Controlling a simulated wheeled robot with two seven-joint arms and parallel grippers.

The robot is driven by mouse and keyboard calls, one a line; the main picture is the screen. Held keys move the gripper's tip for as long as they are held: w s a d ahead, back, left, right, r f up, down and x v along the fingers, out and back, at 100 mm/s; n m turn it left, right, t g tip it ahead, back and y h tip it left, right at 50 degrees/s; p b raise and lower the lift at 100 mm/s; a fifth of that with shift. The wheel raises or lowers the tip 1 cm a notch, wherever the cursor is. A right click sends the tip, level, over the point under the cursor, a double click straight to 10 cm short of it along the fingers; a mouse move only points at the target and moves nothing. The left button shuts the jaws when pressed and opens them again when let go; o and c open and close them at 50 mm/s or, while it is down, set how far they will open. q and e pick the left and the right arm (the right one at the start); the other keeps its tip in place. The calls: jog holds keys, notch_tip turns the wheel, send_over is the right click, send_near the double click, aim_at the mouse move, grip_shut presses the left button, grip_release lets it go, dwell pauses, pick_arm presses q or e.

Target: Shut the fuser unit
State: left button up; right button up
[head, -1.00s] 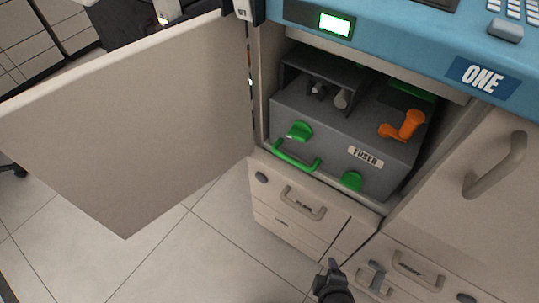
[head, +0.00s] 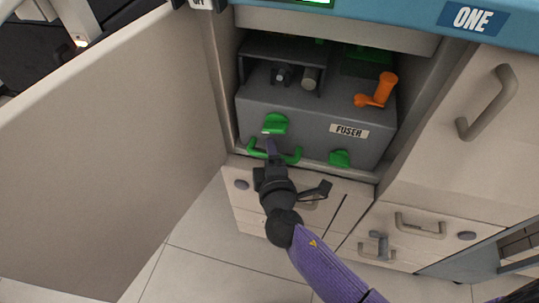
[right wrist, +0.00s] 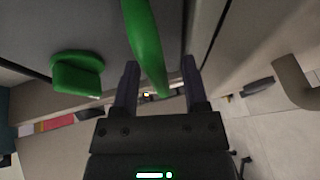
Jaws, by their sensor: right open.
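The fuser unit (head: 300,116) is a grey box labelled FUSER in the open bay of the copier. Its front carries a green bar handle (head: 291,158), a green tab (head: 275,124) above it and another (head: 340,158) to the right. An orange lever (head: 377,92) stands raised on top. My right gripper (head: 270,149) is at the green handle, covering part of it. In the right wrist view, the green handle (right wrist: 146,45) runs between the open fingers of my right gripper (right wrist: 160,84). I cannot tell whether they touch it. My left gripper is not in view.
The open cabinet door (head: 100,165) stands to the left of the bay. Closed drawers (head: 405,235) with handles lie below. A closed panel with a large handle (head: 488,103) is on the right. The tiled floor (head: 185,262) is clear below the door.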

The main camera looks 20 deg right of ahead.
jog(key=shift+w, duration=0.1)
grip_shut()
dwell(1.4)
